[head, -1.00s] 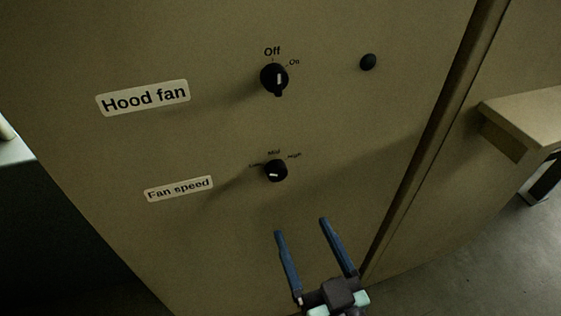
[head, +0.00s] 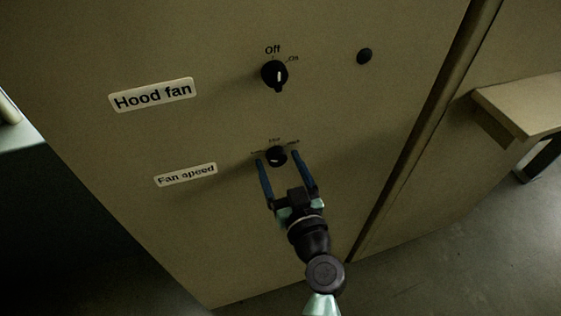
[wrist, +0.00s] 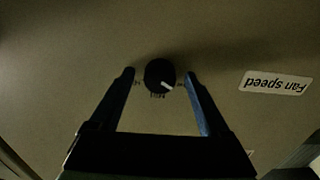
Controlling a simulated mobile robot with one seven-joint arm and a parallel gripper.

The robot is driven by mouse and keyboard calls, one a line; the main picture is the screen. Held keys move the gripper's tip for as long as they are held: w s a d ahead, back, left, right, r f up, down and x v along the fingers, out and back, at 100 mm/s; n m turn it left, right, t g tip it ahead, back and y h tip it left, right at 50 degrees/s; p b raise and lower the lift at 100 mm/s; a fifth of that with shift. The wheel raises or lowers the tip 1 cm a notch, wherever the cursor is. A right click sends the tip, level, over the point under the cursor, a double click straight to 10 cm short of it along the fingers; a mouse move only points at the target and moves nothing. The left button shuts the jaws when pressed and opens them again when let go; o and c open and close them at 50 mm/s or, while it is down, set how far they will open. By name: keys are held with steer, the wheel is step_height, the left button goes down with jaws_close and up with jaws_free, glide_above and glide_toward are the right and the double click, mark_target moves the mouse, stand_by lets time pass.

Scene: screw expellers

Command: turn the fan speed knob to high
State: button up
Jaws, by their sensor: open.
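The fan speed knob (head: 277,157) is a small black dial with a white mark, low on the panel right of the Fan speed label (head: 186,175). Its mark points left, toward the Low side. In the wrist view, which is upside down, the knob (wrist: 158,72) sits between the fingertips and its mark points to the lower right. My gripper (head: 277,156) is open, with one blue finger on each side of the knob. The wrist view shows a small gap on both sides of the knob. The fingers partly cover the small Low and High markings.
A tan ledge (head: 520,103) juts out at the right. The panel around the knob is flat and clear.

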jaws_close()
stand_by(0.4)
